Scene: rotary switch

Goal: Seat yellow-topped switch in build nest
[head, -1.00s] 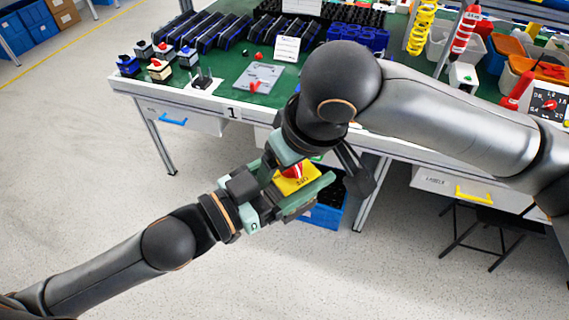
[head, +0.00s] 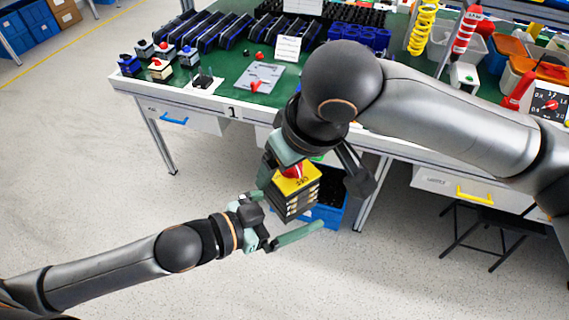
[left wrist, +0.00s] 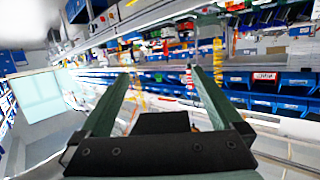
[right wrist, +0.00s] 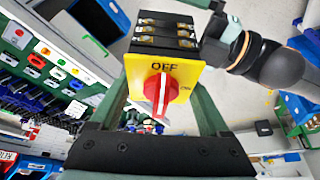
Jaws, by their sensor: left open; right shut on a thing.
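The yellow-topped switch (head: 297,183) has a square yellow plate, a red knob and a dark layered body. My right gripper (head: 291,170) is shut on it and holds it in the air in front of the bench. In the right wrist view, the switch (right wrist: 180,85) sits between the fingers, with "OFF" readable on its plate. My left gripper (head: 286,220) is open and empty, just below and left of the switch. Its spread fingers (left wrist: 150,88) show nothing between them. A grey plate fixture (head: 262,72) with a red part lies on the bench; I cannot tell whether it is the build nest.
Several other switches (head: 160,68) stand at the bench's left corner, beside a small dark holder (head: 203,81). A blue bin (head: 325,215) is below the held switch. Dark racks (head: 205,35) fill the bench's back. My right arm covers the bench's middle.

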